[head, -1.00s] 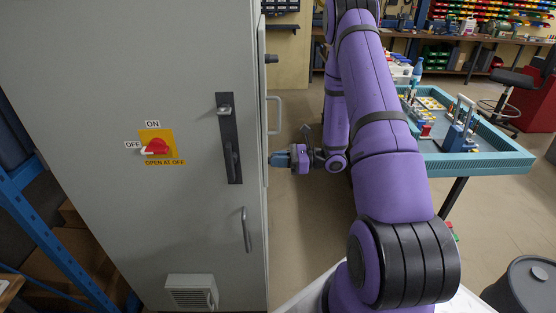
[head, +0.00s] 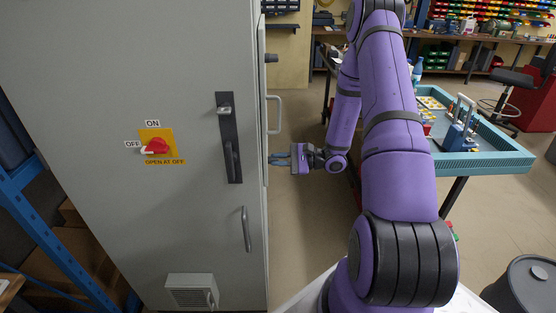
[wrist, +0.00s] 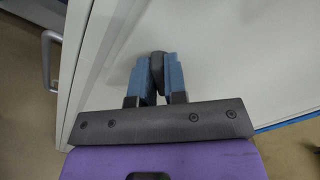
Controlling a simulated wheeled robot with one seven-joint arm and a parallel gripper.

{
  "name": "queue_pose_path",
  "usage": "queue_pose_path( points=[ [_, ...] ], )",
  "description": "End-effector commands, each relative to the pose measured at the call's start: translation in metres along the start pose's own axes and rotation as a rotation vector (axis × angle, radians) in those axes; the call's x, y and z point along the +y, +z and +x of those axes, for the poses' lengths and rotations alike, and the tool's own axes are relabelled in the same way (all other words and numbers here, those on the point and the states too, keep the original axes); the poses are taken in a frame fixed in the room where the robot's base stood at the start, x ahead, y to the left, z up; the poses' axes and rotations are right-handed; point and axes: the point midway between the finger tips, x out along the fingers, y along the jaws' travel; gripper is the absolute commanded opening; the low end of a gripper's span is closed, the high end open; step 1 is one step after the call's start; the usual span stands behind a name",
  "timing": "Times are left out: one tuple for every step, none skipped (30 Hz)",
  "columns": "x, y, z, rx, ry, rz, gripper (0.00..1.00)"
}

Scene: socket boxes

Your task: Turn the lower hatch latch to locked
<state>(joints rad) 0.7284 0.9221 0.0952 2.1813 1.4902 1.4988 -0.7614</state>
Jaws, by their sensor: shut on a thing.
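The grey cabinet (head: 180,80) has a hatch on its right side, seen nearly edge-on in the head view. My gripper (head: 278,159) is at the lower part of this side. In the wrist view, my gripper (wrist: 157,80) has its two blue fingers on either side of a dark latch (wrist: 157,64) on the pale hatch panel (wrist: 215,55). It is shut on the latch. The latch lies lengthwise between the fingers, which cover part of it. In the head view I cannot make out the latch or how it is turned.
A dark upper latch (head: 271,58) and a hatch handle (head: 274,114) stick out above my gripper. The handle also shows in the wrist view (wrist: 47,62). A teal-edged table (head: 480,163) stands right of my arm. The floor between is clear.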

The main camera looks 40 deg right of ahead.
Motion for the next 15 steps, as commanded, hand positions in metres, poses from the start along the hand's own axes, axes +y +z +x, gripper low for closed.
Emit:
queue_pose_path(
  points=[
    [0.0002,-0.0005,-0.0010,0.002,-0.001,-0.042,0.00],
    [0.0004,-0.0005,-0.0009,0.002,-0.001,-0.070,0.00],
    [0.0006,-0.0004,-0.0008,0.002,-0.001,-0.108,0.00],
    [0.0007,-0.0004,-0.0007,0.001,-0.001,-0.137,0.00],
    [0.0008,-0.0005,-0.0007,0.002,-0.001,-0.165,0.00],
    [0.0011,-0.0006,-0.0009,0.002,0.000,-0.203,0.00],
    [0.0012,-0.0007,-0.0011,0.002,0.000,-0.232,0.00],
    [0.0014,-0.0007,-0.0010,0.002,0.000,-0.260,0.00],
    [0.0016,-0.0007,-0.0009,0.002,0.000,-0.298,0.00],
    [0.0016,-0.0007,-0.0008,0.002,0.000,-0.325,0.00],
    [0.0017,-0.0007,-0.0006,0.001,0.000,-0.353,0.00],
    [0.0019,-0.0008,-0.0007,0.002,-0.001,-0.389,0.00],
    [0.0020,-0.0009,-0.0008,0.002,0.000,-0.415,0.00],
    [0.0022,-0.0011,-0.0010,0.003,0.000,-0.440,0.00],
    [0.0023,-0.0013,-0.0011,0.003,0.000,-0.474,0.00]
  ],
)
